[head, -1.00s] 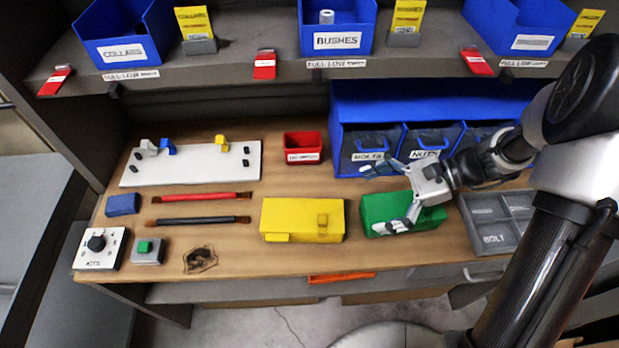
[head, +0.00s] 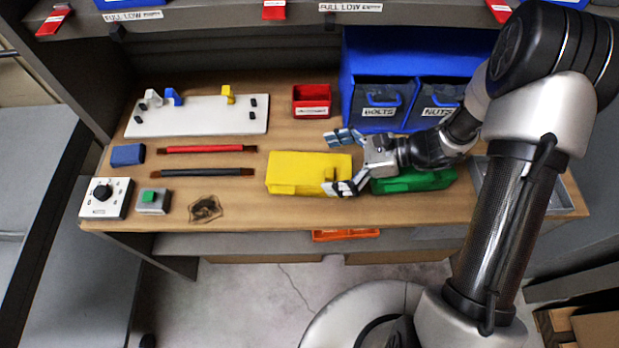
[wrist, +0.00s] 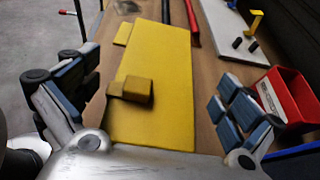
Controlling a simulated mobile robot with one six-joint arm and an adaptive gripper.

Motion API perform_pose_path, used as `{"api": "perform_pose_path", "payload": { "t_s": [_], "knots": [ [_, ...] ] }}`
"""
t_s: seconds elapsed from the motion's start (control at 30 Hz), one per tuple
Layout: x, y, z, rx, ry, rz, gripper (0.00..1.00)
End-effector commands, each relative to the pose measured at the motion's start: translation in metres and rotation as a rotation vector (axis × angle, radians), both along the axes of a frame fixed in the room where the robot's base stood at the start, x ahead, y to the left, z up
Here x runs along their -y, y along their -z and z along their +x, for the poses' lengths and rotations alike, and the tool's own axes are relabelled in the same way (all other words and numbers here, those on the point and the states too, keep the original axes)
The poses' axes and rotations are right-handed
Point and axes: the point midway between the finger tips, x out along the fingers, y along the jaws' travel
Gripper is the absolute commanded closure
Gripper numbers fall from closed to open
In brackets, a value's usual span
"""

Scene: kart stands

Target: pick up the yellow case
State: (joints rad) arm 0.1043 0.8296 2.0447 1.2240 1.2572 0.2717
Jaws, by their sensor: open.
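The yellow case (head: 300,172) lies on the wooden bench, left of the green case (head: 415,181). In the wrist view the yellow case (wrist: 163,70) runs away from me between the fingers, with a small raised block on its top. My gripper (head: 342,162) is open at the case's right end, one finger toward the back side and one toward the front. In the wrist view my gripper (wrist: 150,107) has its fingers apart with nothing held. Whether the fingertips are down at the case's height is hard to tell.
A red bin (head: 311,101) stands behind the case, and blue bins (head: 377,117) stand behind my gripper. Red (head: 208,149) and black (head: 205,173) bars lie to the left. A white board (head: 200,117) is at the back left. The bench's front edge is close.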

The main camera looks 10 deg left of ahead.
Motion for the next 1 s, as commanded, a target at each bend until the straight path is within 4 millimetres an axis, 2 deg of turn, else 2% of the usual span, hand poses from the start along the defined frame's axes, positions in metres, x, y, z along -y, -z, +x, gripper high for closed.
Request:
{"api": "perform_pose_path", "payload": {
  "t_s": [0.27, 0.4, 0.67, 1.0],
  "knots": [
    [-0.027, 0.023, -0.007, -0.003, -0.004, 0.001, 0.0],
    [-0.042, 0.027, -0.008, -0.001, -0.002, 0.0, 0.0],
    [-0.045, 0.027, -0.008, 0.0, 0.0, 0.0, 0.0],
    [-0.045, 0.027, -0.008, 0.0, 0.0, 0.0, 0.21]
  ]
}}
